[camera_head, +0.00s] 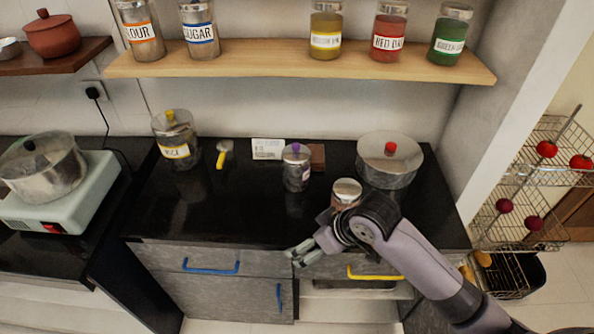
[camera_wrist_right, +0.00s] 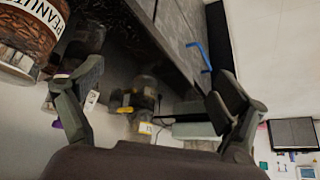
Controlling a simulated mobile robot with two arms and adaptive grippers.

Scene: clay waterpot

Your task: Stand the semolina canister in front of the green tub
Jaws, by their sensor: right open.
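No label reading semolina can be made out. A small glass canister with a purple knob (camera_head: 296,168) stands mid-counter, its label turned aside and unreadable. A canister with a yellow knob (camera_head: 176,140) stands at the back left, its label only partly legible. No plain green tub is clear; a green-filled jar (camera_head: 450,36) stands at the shelf's right end. My right gripper (camera_head: 300,254) is open and empty near the counter's front edge, in front of the purple-knobbed canister and apart from it. Its spread fingers also show in the right wrist view (camera_wrist_right: 155,92). My left gripper is out of view.
A peanut jar (camera_wrist_right: 28,35) is close beside my right gripper; its lid (camera_head: 347,188) shows behind my wrist. A large lidded pot (camera_head: 389,165) stands at the back right, a yellow-handled utensil (camera_head: 222,156) at left. The counter's left front is clear.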

